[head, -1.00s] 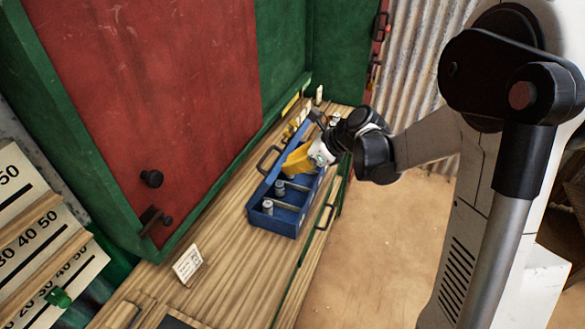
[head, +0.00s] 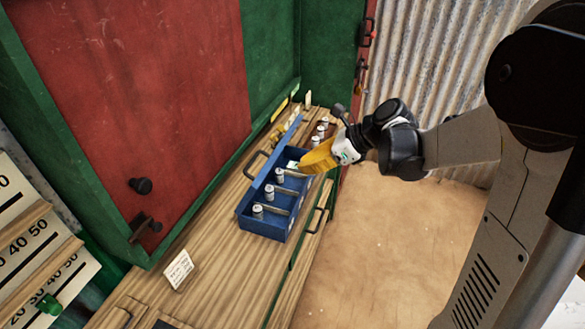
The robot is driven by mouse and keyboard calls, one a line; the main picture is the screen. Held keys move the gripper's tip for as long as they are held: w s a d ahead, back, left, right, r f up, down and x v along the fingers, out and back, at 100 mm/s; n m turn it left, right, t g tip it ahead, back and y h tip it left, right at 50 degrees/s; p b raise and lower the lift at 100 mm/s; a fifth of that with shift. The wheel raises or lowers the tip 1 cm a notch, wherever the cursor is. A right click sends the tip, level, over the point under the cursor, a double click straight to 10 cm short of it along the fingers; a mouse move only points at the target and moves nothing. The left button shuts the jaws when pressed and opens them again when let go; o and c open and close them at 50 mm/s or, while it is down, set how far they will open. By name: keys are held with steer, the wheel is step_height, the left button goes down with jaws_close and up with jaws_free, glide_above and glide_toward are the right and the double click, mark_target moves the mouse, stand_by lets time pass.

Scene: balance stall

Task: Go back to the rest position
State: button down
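My gripper (head: 318,158), yellow at its end, hangs over the right edge of a blue compartment tray (head: 263,228). Whether its fingers are open or shut does not show, and I see nothing clearly held in it. My arm comes in from the right with its dark wrist bent above the floor. The tray stands on the wooden counter (head: 216,252) and has a handle on its left side. Small grey cylindrical weights stand in its compartments, one in the front compartment (head: 257,212), others farther back. My gripper hides part of the tray's right side.
A green and red panel (head: 130,90) with black knobs rises along the left of the counter. A small white card (head: 178,269) stands on the counter front. Number boards (head: 40,240) are at the lower left. The brown floor (head: 375,250) right of the counter is clear.

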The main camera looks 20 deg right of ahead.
steer(key=s+n+t+h+b, duration=0.1)
steer(key=s+n+h+b, duration=0.3)
steer(key=s+n, duration=1.6)
steer(key=n+h, duration=0.3)
steer(key=n, duration=0.2)
steer(key=shift+s+a+t+h, duration=0.25)
steer(key=shift+a+t+h, duration=0.05)
steer(key=shift+a, duration=0.05)
